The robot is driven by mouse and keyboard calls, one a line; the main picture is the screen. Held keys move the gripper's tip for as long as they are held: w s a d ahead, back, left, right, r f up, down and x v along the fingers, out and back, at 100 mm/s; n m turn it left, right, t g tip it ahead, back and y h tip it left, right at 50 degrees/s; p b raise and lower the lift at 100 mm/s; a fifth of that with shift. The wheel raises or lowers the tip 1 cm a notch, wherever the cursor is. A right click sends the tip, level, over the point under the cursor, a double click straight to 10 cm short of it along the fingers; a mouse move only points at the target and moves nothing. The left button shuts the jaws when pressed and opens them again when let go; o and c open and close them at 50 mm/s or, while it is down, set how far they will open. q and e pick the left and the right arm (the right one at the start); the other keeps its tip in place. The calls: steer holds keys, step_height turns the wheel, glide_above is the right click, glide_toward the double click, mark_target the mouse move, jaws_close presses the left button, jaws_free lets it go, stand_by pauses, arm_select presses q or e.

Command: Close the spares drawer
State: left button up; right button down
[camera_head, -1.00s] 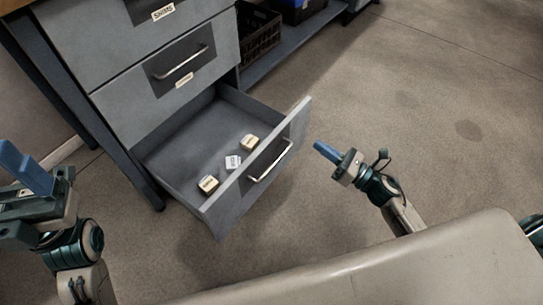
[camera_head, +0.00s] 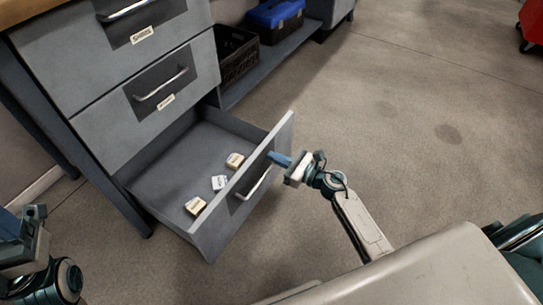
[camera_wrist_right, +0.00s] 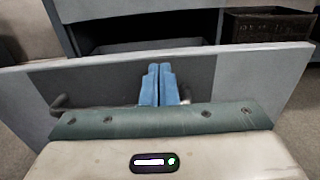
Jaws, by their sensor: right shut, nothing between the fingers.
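The bottom drawer (camera_head: 165,168) of the grey cabinet stands pulled out, with several small boxes (camera_head: 220,182) inside. Its front panel (camera_head: 281,137) carries a metal bar handle (camera_head: 256,184). My right gripper (camera_head: 280,159) is shut and empty, its blue fingertips at the outer face of the front panel, near the far end of the handle. In the right wrist view the shut fingers (camera_wrist_right: 158,84) point at the drawer front (camera_wrist_right: 215,78); whether they touch it I cannot tell. My left gripper (camera_head: 22,225) is at the left edge, partly cut off, its fingertips not clear.
Two upper drawers (camera_head: 160,85) of the cabinet are shut. A black crate (camera_head: 238,55) and a blue toolbox (camera_head: 276,14) sit on a low shelf right of the cabinet. The floor (camera_head: 420,130) to the right is clear. Something red (camera_head: 532,22) stands at the top right.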

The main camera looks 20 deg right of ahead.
steer(key=shift+x, duration=0.8)
steer(key=shift+w+a, duration=0.1)
